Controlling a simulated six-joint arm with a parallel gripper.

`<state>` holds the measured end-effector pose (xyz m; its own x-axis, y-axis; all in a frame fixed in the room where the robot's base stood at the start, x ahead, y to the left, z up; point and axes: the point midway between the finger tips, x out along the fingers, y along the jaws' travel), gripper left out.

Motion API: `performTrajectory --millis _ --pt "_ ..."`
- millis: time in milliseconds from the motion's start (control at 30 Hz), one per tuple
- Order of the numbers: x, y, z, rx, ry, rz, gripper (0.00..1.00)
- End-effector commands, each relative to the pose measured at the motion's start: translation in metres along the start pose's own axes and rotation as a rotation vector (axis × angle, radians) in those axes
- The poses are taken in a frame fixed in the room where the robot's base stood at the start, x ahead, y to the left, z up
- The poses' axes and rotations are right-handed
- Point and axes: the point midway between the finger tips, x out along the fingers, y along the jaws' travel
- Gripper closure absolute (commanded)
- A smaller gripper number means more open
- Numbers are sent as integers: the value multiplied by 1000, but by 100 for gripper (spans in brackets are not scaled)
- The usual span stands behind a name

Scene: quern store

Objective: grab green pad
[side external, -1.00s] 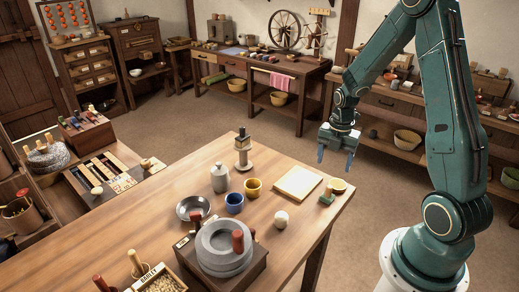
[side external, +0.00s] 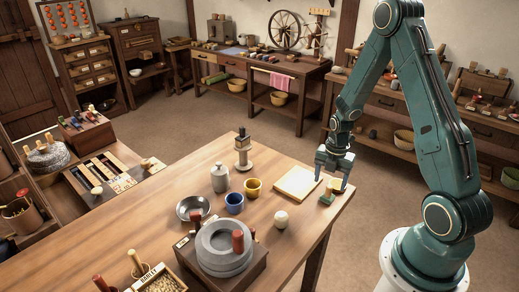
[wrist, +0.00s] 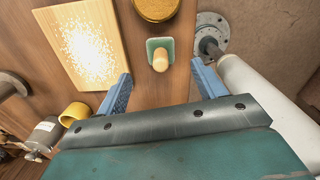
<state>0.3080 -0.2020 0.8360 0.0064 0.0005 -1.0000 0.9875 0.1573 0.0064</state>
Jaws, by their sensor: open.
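The green pad (side external: 325,200) is small and lies near the right edge of the wooden table, beside the pale board. In the wrist view the green pad (wrist: 150,44) has a short, light wooden handle on it. My gripper (side external: 332,184) is open and empty, its blue fingers pointing down just above the pad. In the wrist view the fingers of my gripper (wrist: 160,72) are spread wide, and the pad shows between their lines, a little beyond the tips. I see no contact.
The pale board (side external: 297,183) lies left of the pad. The table's right edge is close.

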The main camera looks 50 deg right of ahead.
Motion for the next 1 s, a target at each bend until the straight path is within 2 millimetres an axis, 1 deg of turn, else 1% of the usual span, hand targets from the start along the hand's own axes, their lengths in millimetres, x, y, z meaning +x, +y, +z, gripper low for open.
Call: performTrajectory --millis 167,500,600,733,1000 --pt "9 -1 0 0 2 -3 31" --pt "42 -2 3 1 2 -2 31" --pt "48 -2 3 1 2 -2 31" --pt "51 -2 3 1 2 -1 31" --pt "51 -2 3 0 1 -1 31"
